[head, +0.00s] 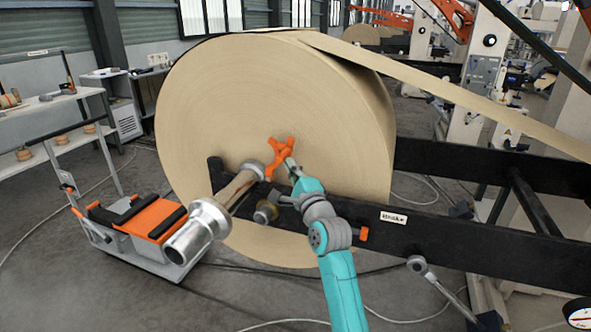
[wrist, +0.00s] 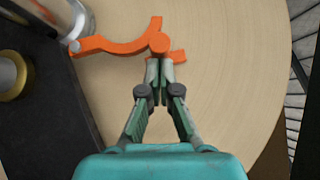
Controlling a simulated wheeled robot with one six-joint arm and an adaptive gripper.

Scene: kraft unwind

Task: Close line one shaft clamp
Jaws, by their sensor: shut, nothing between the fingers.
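The orange shaft clamp (head: 279,154) stands up beside the silver shaft (head: 197,232), in front of the big kraft roll (head: 270,105). In the wrist view its curved orange arm (wrist: 112,45) runs from the shaft side at the left to a round orange knob near the middle. The clamp looks swung away from the shaft, not over it. My gripper (head: 291,165) is shut with nothing between its fingers. In the wrist view its fingertips (wrist: 160,62) are just below the orange knob; whether they touch it I cannot tell.
The black unwind beam (head: 460,228) runs right from the shaft, with a white label and a small orange knob (head: 363,234). A cart with an orange top (head: 150,218) stands at the left. Cables lie on the floor.

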